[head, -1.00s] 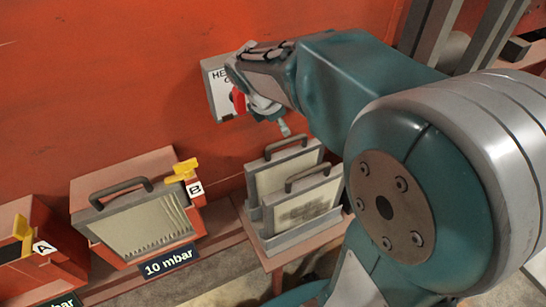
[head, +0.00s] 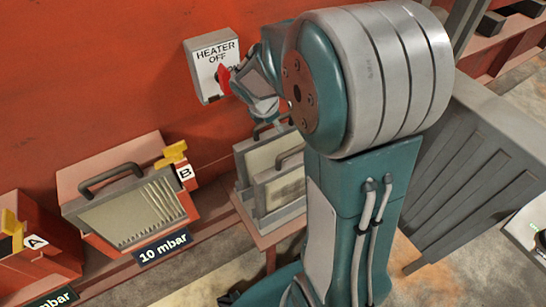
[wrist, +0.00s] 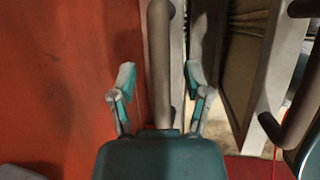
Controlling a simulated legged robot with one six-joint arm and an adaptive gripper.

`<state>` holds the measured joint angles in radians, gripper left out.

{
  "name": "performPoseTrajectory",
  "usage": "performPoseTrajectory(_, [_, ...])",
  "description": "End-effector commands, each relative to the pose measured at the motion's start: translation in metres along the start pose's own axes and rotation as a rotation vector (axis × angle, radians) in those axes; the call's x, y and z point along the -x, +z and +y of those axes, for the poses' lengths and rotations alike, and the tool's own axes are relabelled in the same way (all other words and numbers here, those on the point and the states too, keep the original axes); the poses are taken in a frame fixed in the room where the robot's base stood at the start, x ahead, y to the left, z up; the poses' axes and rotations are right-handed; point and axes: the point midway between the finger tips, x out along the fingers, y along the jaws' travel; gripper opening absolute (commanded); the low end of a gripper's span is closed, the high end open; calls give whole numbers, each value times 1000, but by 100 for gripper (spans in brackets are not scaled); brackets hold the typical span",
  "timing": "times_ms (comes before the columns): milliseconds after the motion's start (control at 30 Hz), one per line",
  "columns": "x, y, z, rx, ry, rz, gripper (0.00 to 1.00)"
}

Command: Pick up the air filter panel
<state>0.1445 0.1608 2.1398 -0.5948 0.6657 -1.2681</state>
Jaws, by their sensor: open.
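Two framed air filter panels stand upright in a grey rack (head: 258,218). The rear panel (head: 268,153) has a pale face; the front panel (head: 285,190) has a dark smudge. Each has a dark bar handle on top. My gripper (wrist: 159,78) is open in the wrist view, with one finger on each side of the rear panel's handle (wrist: 161,45); I cannot tell whether they touch it. The front panel's handle (wrist: 292,110) is at the right there. In the head view my arm hides the fingertips. A third filter panel (head: 133,215) sits in housing B.
A box marked HEATER OFF (head: 207,72) with a red switch is on the red wall, close behind my wrist. Housing A (head: 40,250) is at the far left. A 10 mbar sign (head: 162,247) is below housing B. A grey bin (head: 470,170) stands right of my arm.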

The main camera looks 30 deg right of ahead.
Motion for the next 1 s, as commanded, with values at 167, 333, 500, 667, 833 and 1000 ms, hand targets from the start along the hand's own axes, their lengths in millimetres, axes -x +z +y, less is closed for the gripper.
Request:
performPoseTrajectory(167, [0,1,0,-2,0,1,40])
performPoseTrajectory(333, [-1,2,0,-3,-1,2,0])
performPoseTrajectory(500, [0,1,0,-2,0,0,0])
performPoseTrajectory(667, [1,1,0,-2,0,0,0])
performPoseTrajectory(833, [15,7,4,-4,4,-1,0])
performPoseTrajectory(1000, [47,20,12,-6,7,-1,0])
